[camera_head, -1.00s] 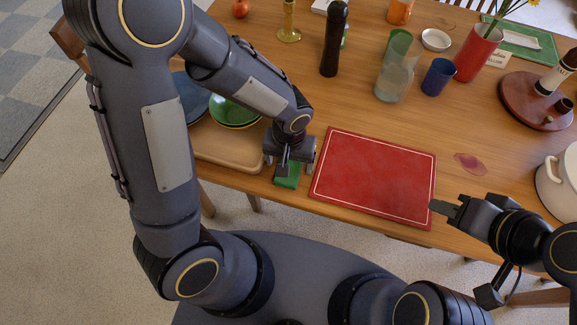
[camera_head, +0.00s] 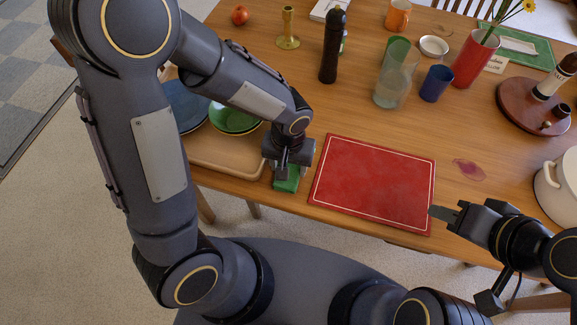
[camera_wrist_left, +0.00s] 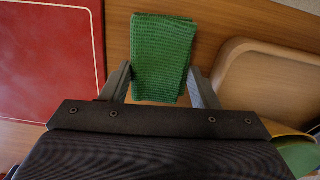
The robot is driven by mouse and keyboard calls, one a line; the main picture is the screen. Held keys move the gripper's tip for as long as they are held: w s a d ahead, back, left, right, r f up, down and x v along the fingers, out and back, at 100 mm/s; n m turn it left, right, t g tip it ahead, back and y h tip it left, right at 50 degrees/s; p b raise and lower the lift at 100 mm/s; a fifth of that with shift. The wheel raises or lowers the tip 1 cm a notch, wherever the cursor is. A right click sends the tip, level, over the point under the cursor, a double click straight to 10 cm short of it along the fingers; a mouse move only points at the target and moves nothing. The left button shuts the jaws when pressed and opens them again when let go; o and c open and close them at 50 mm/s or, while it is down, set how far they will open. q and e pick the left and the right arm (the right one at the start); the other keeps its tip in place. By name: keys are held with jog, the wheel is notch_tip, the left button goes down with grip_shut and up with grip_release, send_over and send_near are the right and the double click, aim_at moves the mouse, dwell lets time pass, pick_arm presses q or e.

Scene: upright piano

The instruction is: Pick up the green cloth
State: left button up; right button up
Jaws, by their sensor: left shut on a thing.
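The green cloth (camera_head: 287,182) is a small folded, ribbed piece near the table's front edge, between the red placemat and the wooden tray. My left gripper (camera_head: 289,166) is over it, coming from above, and partly hides it in the head view. In the left wrist view the cloth (camera_wrist_left: 162,55) lies between the two fingers of my left gripper (camera_wrist_left: 161,78), which is shut on it. I cannot tell whether the cloth is off the table. My right gripper (camera_head: 446,213) is at the right edge of the placemat, empty; its finger gap cannot be made out.
The red placemat (camera_head: 374,183) lies right of the cloth; the wooden tray (camera_head: 230,160) with a green bowl (camera_head: 234,117) is on its left. A reddish stain (camera_head: 468,170) marks the right side.

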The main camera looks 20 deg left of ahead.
aim_at(292, 185)
pick_arm(q)
jog(key=s+r, duration=0.1)
jog(key=r, duration=0.1)
jog(key=s+d+r, duration=0.1)
jog(key=s+r, duration=0.1)
jog(key=r, duration=0.1)
jog(key=s+d+r, duration=0.1)
jog(key=r, duration=0.1)
jog(key=shift+s+r+p, duration=0.15)
jog(key=shift+r+p, duration=0.15)
jog(key=shift+r, duration=0.05)
jog(key=s+d+r, duration=0.3)
jog(key=s+r, duration=0.1)
jog(key=s, duration=0.4)
jog(key=shift+s+d, duration=0.3)
